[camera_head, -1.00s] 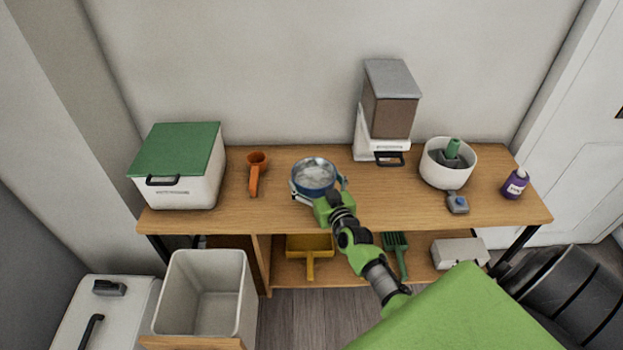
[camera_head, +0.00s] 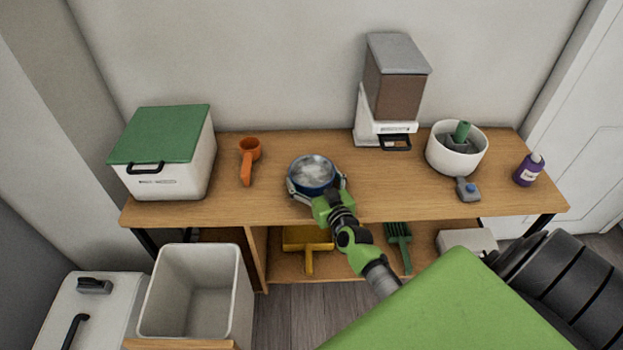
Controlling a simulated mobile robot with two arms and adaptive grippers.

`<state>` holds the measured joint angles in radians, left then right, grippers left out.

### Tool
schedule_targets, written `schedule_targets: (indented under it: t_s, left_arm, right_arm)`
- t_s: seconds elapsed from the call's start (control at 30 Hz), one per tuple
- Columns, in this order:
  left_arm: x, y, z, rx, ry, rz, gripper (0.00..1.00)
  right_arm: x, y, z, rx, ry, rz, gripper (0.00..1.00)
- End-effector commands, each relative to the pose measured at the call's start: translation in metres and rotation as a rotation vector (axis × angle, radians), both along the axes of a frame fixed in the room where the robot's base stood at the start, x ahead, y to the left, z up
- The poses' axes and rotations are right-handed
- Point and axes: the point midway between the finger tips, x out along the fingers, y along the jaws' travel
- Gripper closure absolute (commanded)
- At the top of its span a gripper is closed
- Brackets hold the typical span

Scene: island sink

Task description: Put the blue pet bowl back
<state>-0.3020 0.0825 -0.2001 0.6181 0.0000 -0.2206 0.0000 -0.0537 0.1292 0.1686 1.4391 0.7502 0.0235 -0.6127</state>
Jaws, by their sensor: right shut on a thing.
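The blue pet bowl (camera_head: 312,172) is round with a pale grey-white inside. It is at the middle of the wooden table (camera_head: 225,205), over or on its top; I cannot tell whether it touches the wood. My right gripper (camera_head: 317,188) is shut on the bowl, with its fingers around the near side and flanks of the rim. My green and black right arm reaches in from the lower right. My left gripper is not in view.
A green-lidded white bin (camera_head: 163,155) and an orange scoop (camera_head: 248,160) stand left of the bowl. A food dispenser (camera_head: 390,95), white pot (camera_head: 457,150), grey-blue tool (camera_head: 467,189) and purple bottle (camera_head: 529,170) stand right. Bare wood lies between bowl and dispenser.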

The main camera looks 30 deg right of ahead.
Motion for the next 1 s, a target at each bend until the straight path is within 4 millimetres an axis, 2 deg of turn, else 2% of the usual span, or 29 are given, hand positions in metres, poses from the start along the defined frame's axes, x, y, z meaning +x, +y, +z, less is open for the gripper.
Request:
schedule_targets:
  t_s: [0.13, 0.17, 0.2, 0.57, 0.67, 1.0]
  left_arm:
    - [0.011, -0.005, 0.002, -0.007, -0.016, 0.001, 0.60]
    - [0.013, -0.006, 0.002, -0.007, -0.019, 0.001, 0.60]
    - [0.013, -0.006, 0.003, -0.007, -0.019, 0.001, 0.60]
    - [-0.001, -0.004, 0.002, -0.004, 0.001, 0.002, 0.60]
    - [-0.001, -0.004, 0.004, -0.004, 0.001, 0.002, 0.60]
    - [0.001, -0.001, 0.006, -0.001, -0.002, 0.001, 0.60]
  right_arm:
    - [0.000, 0.000, 0.001, 0.000, 0.001, 0.000, 0.40]
    - [0.000, 0.000, 0.000, 0.002, 0.003, 0.000, 0.09]
    - [0.000, 0.000, 0.000, 0.002, 0.003, 0.000, 0.00]
    - [-0.005, 0.001, 0.001, 0.002, 0.003, 0.000, 0.00]
    - [-0.017, 0.004, 0.002, 0.003, 0.004, 0.000, 0.00]
    - [-0.083, 0.017, 0.011, 0.002, 0.004, 0.001, 0.00]
